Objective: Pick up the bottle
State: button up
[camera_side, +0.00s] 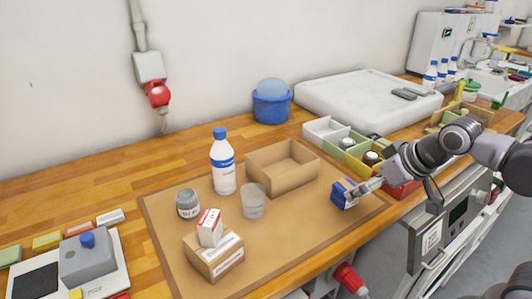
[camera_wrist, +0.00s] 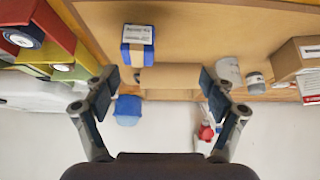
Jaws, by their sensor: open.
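The bottle (camera_side: 223,178) is white with a blue cap and a blue band. It stands upright on the brown mat (camera_side: 300,238), left of the open cardboard box (camera_side: 290,178) in the side view. I cannot make it out in the wrist view. My gripper (camera_side: 370,186) is at the mat's right side, well to the right of the bottle, with the cardboard box between them. In the wrist view my gripper (camera_wrist: 160,88) has its two fingers wide apart with nothing held between them.
A small blue and white box (camera_side: 345,194) is right by my gripper. A clear cup (camera_side: 253,201), a grey tin (camera_side: 188,204) and a carton (camera_side: 214,258) with a smaller box (camera_side: 210,228) on top surround the bottle. Coloured bins (camera_side: 352,150) stand at the right.

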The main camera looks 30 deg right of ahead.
jog(key=w+a+r, duration=0.4)
jog(key=w+r, duration=0.1)
jog(key=w, duration=0.3)
jog(key=g, duration=0.1)
send_near(222, 147)
jog(key=x, duration=0.8)
jog(key=shift+f, duration=0.15)
jog(key=shift+d+x, duration=0.15)
jog(key=shift+x, duration=1.3)
jog(key=shift+d+x, duration=0.15)
jog(key=shift+x, duration=1.3)
jog(key=shift+s, duration=0.1)
